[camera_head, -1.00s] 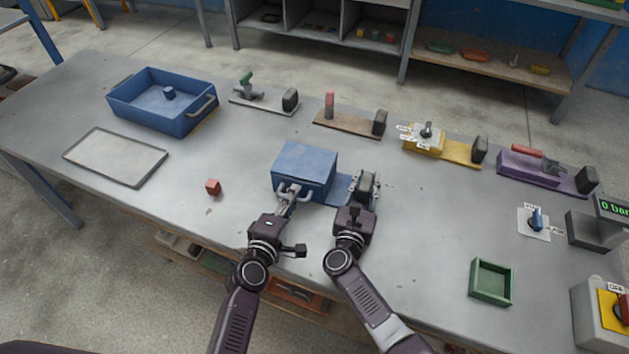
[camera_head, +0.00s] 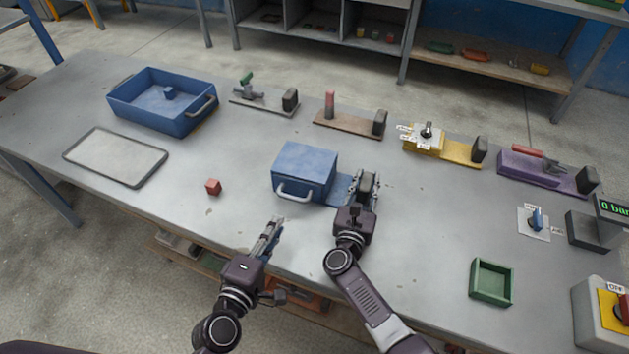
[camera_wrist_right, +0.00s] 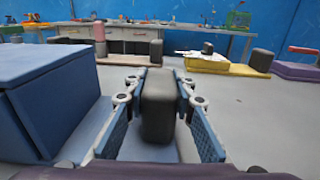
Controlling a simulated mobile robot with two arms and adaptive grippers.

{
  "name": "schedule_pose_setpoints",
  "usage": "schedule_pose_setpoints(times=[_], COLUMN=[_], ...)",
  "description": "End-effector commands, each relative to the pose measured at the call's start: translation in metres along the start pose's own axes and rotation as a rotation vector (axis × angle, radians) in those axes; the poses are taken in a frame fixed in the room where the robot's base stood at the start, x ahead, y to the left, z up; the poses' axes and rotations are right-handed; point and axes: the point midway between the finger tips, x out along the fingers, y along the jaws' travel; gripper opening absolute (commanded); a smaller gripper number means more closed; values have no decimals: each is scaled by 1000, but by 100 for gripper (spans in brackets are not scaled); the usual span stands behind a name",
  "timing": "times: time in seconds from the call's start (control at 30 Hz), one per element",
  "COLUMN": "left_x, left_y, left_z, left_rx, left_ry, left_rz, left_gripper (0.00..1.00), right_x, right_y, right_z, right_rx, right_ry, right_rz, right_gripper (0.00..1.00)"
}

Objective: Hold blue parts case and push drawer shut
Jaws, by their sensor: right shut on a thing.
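The blue parts case (camera_head: 306,165) stands on the table's middle, its front with a grey handle (camera_head: 294,192) facing me. I make out no clear gap between the drawer front and the case. A flat blue base runs out from its right side and carries a dark upright block (camera_wrist_right: 158,105). My right gripper (camera_head: 364,185) is shut on this block, with a finger on each side in the right wrist view. My left gripper (camera_head: 272,228) is empty, in front of the case and apart from the handle; its finger gap is unclear.
A blue bin (camera_head: 190,122) and a grey tray (camera_head: 115,157) are further left. Several mounted fixtures line the back. A green open box (camera_head: 491,283) is at right. The table in front of the case is clear.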

Motion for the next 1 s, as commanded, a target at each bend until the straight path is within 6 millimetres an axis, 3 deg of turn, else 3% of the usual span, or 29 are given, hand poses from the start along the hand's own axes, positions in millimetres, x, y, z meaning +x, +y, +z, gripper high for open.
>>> schedule_pose_setpoints(times=[0.4, 0.43, 0.6, 0.87, 1.0], left_x=[0, 0, 0, 0, 0], left_y=[0, 0, 0, 0, 0], left_z=[0, 0, 0, 0, 0], left_rx=[0, 0, 0, 0, 0], left_ry=[0, 0, 0, 0, 0], left_rz=[0, 0, 0, 0, 0], left_gripper=[16, 16, 16, 16, 16], right_x=[0, 0, 0, 0, -10], right_y=[-1, -1, -1, 0, 0], right_z=[0, 0, 0, 0, -2], right_rx=[-1, -1, 0, 0, 1], right_ry=[-1, -1, -1, 0, 2], right_rz=[-2, -2, -1, -1, 0], right_gripper=[0, 27, 44, 44, 44])
